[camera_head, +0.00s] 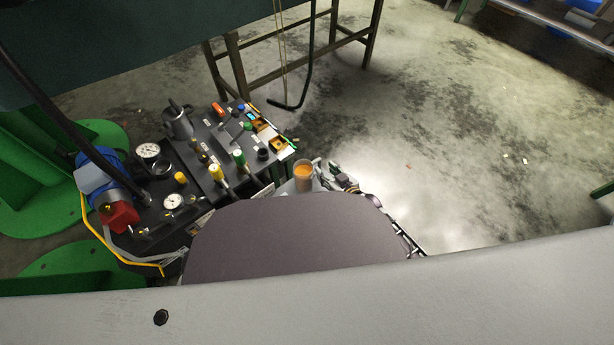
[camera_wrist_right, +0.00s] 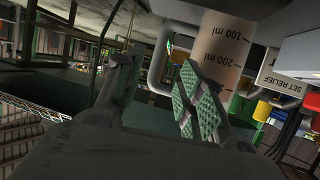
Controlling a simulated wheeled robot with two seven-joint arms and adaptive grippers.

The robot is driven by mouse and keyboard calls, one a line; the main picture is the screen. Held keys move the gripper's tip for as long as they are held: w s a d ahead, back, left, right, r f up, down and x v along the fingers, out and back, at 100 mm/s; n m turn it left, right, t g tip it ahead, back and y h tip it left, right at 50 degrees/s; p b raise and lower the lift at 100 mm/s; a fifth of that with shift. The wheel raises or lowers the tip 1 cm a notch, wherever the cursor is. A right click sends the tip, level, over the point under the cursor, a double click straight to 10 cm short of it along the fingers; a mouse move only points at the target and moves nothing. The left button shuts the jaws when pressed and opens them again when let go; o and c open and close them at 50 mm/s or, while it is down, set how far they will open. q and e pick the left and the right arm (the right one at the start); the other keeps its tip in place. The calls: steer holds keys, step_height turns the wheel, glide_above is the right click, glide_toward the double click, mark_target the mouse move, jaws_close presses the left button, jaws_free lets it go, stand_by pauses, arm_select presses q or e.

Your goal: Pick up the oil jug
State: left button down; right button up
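The oil jug (camera_head: 303,180) is a clear graduated cup with orange liquid, upright by the right end of the dark workbench in the head view. It also shows in the right wrist view (camera_wrist_right: 222,42), with its ml marks and a pale curved handle (camera_wrist_right: 160,58). My right gripper (camera_head: 338,178) is just right of the jug, partly hidden by my own body. In the right wrist view my right gripper (camera_wrist_right: 155,95) is open, with green ribbed pads on one finger. The handle appears between the fingers; contact cannot be told. My left gripper is not in view.
The dark workbench (camera_head: 212,150) holds a grey metal can (camera_head: 178,120), gauges (camera_head: 148,150), yellow and green parts, and small bins. A blue and red pump (camera_head: 110,195) stands at its left. The floor (camera_head: 450,140) at right is clear.

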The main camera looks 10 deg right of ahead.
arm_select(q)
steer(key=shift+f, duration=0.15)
arm_select(e)
steer(key=shift+w+f, duration=0.1)
steer(key=shift+w, duration=0.05)
